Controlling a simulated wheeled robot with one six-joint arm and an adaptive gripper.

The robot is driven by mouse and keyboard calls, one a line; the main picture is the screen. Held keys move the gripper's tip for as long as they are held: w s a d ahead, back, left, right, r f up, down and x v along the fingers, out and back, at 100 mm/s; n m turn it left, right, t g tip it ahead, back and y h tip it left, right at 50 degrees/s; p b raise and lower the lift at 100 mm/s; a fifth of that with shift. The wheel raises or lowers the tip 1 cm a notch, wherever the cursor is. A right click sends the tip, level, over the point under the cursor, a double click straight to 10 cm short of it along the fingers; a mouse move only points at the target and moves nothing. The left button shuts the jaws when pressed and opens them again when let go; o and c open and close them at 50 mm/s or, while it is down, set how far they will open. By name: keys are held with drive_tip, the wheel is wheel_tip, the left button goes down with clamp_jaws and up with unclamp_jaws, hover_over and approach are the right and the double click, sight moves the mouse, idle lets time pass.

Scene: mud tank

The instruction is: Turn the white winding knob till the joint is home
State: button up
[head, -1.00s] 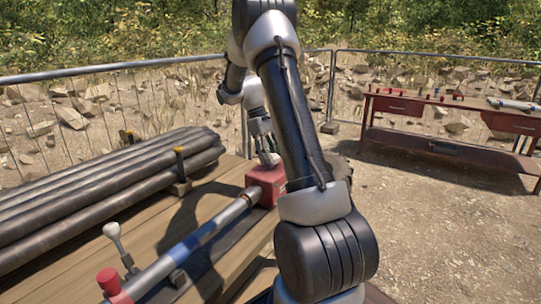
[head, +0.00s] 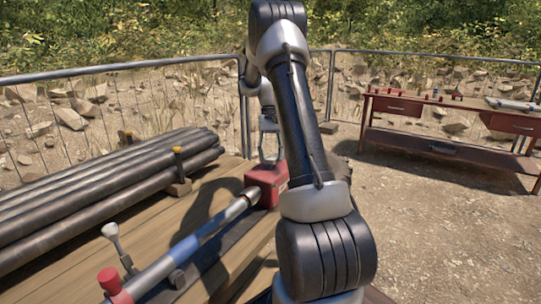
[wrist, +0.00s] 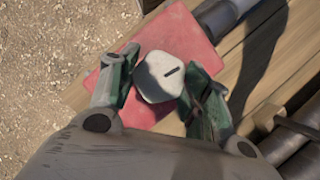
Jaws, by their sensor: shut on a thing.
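The white winding knob (wrist: 158,76) shows in the wrist view, standing on top of the red box (wrist: 178,35). It has a dark line on its top face, slanting up to the right. My gripper (wrist: 160,86) has one green-padded finger on each side of the knob and is shut on it. In the head view my gripper (head: 270,158) reaches down to the top of the red box (head: 268,180); the knob is too small to make out there. A grey pipe with a blue band (head: 187,249) runs into the box.
A white-topped lever (head: 111,231) and a red cap (head: 109,279) stand along the pipe at the near left. Stacked dark pipes (head: 110,185) lie on the left of the wooden bench (head: 60,264). A red workbench (head: 430,118) stands back right, with open ground before it.

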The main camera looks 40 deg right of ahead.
drive_tip(key=shift+m+t, duration=0.3)
drive_tip(key=shift+m, duration=0.5)
drive_tip(key=o, duration=1)
drive_tip(key=shift+y, duration=0.3)
drive_tip(key=v, duration=1.2)
